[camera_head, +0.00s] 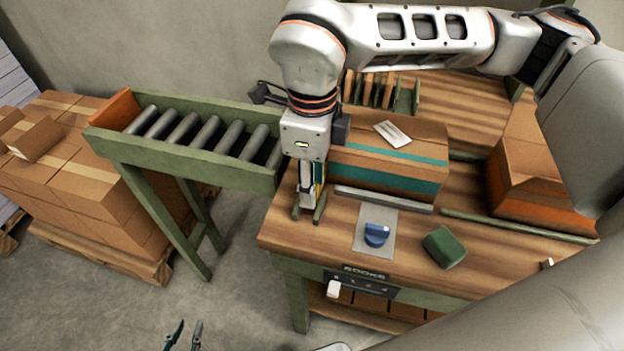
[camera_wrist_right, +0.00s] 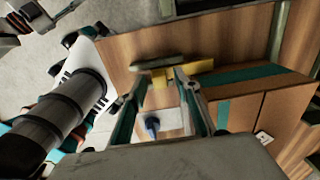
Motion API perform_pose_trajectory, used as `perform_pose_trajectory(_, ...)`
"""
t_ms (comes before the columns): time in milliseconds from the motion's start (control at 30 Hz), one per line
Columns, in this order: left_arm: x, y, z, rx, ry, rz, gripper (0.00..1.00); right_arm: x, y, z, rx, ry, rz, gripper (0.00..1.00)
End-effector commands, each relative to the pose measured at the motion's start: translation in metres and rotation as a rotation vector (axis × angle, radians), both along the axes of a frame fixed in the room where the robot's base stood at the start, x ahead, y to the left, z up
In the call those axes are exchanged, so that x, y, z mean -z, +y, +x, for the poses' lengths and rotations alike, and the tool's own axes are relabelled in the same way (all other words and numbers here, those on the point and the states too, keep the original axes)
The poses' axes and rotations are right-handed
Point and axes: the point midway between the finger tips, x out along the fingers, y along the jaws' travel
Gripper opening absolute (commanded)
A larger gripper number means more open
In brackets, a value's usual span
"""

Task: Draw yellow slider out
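The yellow slider (camera_wrist_right: 203,67) shows in the right wrist view as a yellow piece at the table's edge, beside a grey-green bar (camera_wrist_right: 157,62). In the head view it is mostly hidden; a thin yellow strip (camera_head: 319,172) shows beside my right gripper (camera_head: 309,203). That gripper points down at the table's left end. In the right wrist view my right gripper's fingers (camera_wrist_right: 162,78) reach to the slider, with yellow visible between the tips. Whether they press on it is unclear. My left gripper (camera_head: 185,336) is open and empty, low over the floor.
On the wooden table (camera_head: 335,213) are a teal-striped box (camera_head: 385,178), a blue knob (camera_head: 376,235) on a grey plate, and a green block (camera_head: 444,247). A roller conveyor (camera_head: 180,160) adjoins at left. Stacked cartons (camera_head: 75,175) stand beyond it. An open carton (camera_head: 530,185) is at right.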

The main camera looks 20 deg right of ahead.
Motion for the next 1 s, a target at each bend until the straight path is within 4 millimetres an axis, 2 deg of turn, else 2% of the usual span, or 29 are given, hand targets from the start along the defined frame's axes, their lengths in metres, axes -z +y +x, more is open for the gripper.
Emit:
perform_pose_trajectory(167,0.000,0.001,0.000,-0.001,-0.001,0.000,0.24,0.000,0.000,0.000,0.000,0.000,0.000,0.32)
perform_pose_trajectory(300,0.000,0.001,0.001,-0.001,-0.001,0.000,0.24,0.000,0.000,0.000,0.000,0.000,0.000,0.00)
perform_pose_trajectory(500,0.000,0.001,0.001,-0.001,-0.001,0.000,0.24,0.000,0.002,-0.002,-0.002,-0.001,0.000,0.00)
perform_pose_trajectory(800,0.003,0.001,0.000,-0.001,0.002,0.001,0.24,0.000,0.029,-0.041,-0.004,-0.001,0.000,0.00)
perform_pose_trajectory(1000,0.002,0.001,0.000,-0.001,0.001,0.003,0.24,-0.001,0.031,-0.046,-0.002,0.000,0.001,0.00)
